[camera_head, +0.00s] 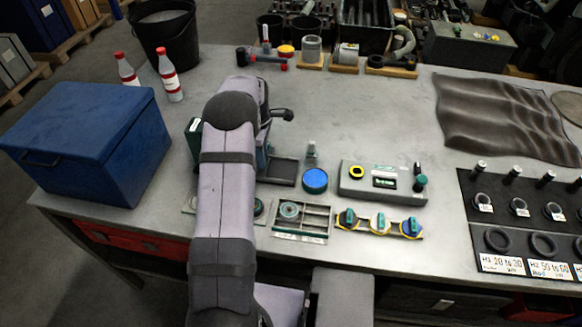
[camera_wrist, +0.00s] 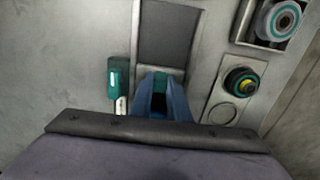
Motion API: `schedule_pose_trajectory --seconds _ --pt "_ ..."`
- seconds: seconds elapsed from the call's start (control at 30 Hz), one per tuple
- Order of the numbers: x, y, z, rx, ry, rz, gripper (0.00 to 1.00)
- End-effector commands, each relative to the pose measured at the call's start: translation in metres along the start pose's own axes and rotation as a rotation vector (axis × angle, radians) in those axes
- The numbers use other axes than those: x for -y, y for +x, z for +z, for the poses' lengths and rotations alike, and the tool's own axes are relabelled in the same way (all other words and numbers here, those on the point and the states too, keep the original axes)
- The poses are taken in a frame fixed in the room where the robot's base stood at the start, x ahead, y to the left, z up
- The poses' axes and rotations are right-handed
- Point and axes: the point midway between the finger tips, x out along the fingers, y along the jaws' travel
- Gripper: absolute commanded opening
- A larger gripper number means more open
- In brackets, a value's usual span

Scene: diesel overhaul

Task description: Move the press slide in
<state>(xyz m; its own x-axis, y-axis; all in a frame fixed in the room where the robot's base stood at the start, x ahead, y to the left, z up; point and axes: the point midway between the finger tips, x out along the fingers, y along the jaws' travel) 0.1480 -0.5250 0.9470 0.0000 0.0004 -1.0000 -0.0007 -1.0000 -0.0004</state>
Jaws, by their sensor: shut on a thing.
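The press slide shows in the wrist view as a dark flat plate (camera_wrist: 168,32) in a light metal frame, with a teal piece (camera_wrist: 161,77) at its near end. My gripper (camera_wrist: 160,82) has its blue-grey fingers closed around that teal piece. In the head view a dark rectangular plate (camera_head: 281,172), which seems to be the same slide, lies just right of my arm. My arm hides the fingertips and much of the press there. How far the slide sits in the press cannot be told.
A green block (camera_wrist: 118,78) stands left of my fingers, and a round green-and-yellow knob (camera_wrist: 240,82) sits to the right. On the bench are a blue cylinder (camera_head: 315,180), a compartment tray (camera_head: 302,237), a meter box (camera_head: 368,184) and a blue case (camera_head: 90,135).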

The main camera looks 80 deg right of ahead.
Motion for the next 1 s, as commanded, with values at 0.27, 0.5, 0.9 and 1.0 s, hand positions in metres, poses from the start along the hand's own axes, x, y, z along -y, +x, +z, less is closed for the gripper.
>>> schedule_pose_trajectory --seconds 0.27,0.5,0.9,1.0 --pt "-0.001 -0.001 -0.017 -0.002 -0.001 0.003 0.0" --pt "-0.001 -0.001 -0.032 -0.002 -0.001 0.003 0.0" --pt "-0.001 -0.001 -0.035 -0.001 0.0 0.002 0.33" --pt "0.0 0.0 -0.035 -0.001 0.0 0.001 0.33"
